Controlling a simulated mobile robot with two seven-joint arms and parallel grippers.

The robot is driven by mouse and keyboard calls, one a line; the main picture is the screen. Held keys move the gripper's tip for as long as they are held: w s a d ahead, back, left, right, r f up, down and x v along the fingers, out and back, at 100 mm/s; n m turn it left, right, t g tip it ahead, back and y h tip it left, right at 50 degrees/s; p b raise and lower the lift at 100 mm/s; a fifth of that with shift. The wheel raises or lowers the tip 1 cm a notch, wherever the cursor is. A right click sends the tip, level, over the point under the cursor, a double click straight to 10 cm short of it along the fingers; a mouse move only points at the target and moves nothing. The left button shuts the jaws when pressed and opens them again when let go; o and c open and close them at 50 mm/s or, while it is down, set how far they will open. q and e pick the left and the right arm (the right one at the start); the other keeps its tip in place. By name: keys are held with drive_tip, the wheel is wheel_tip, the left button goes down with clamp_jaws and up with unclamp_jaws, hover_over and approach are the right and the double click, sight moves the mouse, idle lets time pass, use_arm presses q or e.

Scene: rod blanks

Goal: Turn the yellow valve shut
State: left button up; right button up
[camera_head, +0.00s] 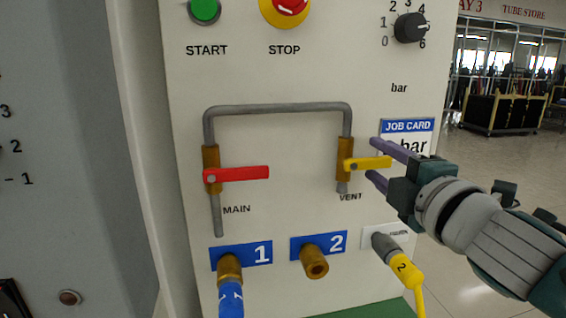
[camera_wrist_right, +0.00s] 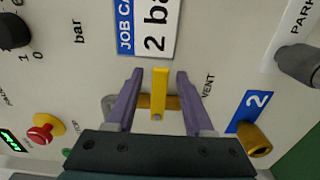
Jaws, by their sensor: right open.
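The yellow valve (camera_head: 368,163) has a lever that points sideways to the right from its brass body (camera_head: 344,160) on the vertical pipe, above the VENT label. It also shows in the right wrist view (camera_wrist_right: 160,92). My right gripper (camera_head: 374,159) is open, with one purple finger above the lever and one below it. In the right wrist view the lever stands between the two fingers (camera_wrist_right: 158,90), with a gap on each side. My left gripper is not in view.
A red lever (camera_head: 237,173) marked MAIN sits on the left pipe. Below are blue-tagged ports, a blue hose (camera_head: 231,300) on port 1, and a yellow hose (camera_head: 404,266) at the parking spot. A job card (camera_head: 407,126) is behind my right gripper. START and STOP buttons and a knob (camera_head: 410,27) are above.

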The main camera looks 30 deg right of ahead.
drive_tip(key=v, duration=0.9)
drive_tip(key=shift+s+b, duration=0.35)
drive_tip(key=shift+b, duration=0.1)
drive_tip(key=shift+a, duration=0.1)
